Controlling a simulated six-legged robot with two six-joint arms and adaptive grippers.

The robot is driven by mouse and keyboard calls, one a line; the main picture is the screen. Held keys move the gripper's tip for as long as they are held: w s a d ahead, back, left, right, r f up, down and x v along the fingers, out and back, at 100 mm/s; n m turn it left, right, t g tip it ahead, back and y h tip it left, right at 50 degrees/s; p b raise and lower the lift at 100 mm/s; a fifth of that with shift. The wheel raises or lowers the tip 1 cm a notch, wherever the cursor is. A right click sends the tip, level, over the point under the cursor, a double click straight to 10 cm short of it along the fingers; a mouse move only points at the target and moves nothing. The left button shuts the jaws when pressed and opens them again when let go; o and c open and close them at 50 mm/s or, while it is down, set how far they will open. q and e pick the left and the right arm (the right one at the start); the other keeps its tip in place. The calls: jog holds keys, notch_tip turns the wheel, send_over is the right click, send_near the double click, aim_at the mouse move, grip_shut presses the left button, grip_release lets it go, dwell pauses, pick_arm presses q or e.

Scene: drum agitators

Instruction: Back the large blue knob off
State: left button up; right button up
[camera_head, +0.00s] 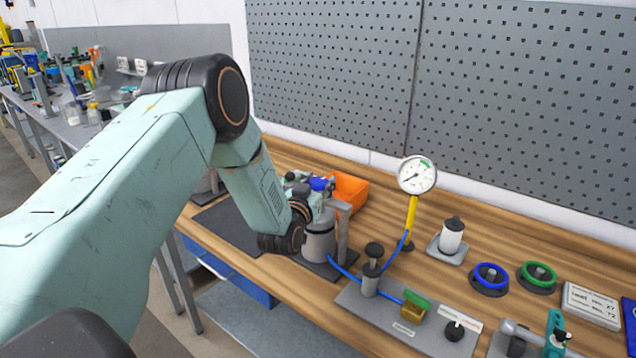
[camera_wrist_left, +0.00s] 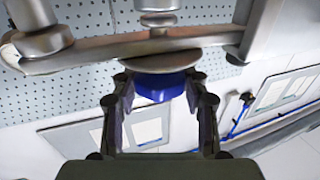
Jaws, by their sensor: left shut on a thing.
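The large blue knob (camera_wrist_left: 160,88) sits under a round metal flange on a metal arm in the left wrist view. In the head view only a small blue part of the knob (camera_head: 320,183) shows beside my gripper, above a grey cylindrical drum (camera_head: 319,238). My left gripper (camera_wrist_left: 158,95) has its two fingers on either side of the knob, shut on it. In the head view the left gripper (camera_head: 303,189) is small and partly hidden by my wrist. My right gripper is not in view.
An orange bin (camera_head: 350,190) stands behind the drum. A pressure gauge (camera_head: 417,175) on a yellow post stands to the right, with blue hoses running to a valve plate (camera_head: 385,318). Blue (camera_head: 490,277) and green (camera_head: 538,275) rings lie farther right. A pegboard (camera_head: 330,75) backs the bench.

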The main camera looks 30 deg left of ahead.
pick_arm(q)
jog(key=c, duration=0.3)
jog(key=shift+c, duration=0.2)
jog(key=shift+w+d+f+n+g+y+b, duration=0.1)
jog(key=shift+n+g+y+b, duration=0.3)
jog(key=shift+n+y+b, duration=0.45)
jog(key=shift+d+f+n+g+y+b, duration=0.1)
jog(key=shift+n+g+y+b, duration=0.4)
jog(key=shift+y, duration=0.75)
jog(key=n+g+y+b, duration=0.3)
jog(key=n+g+y, duration=0.2)
jog(key=y, duration=0.1)
jog(key=shift+n+b, duration=0.25)
jog(key=shift+b, duration=0.1)
jog(key=shift+a+r+n+g+y+b, duration=0.1)
jog(key=shift+n+g+y+b, duration=0.9)
jog(key=shift+g, duration=0.7)
jog(key=shift+n+g+y+b, duration=0.7)
jog(key=shift+n+g+b, duration=0.5)
jog(key=shift+g, duration=0.5)
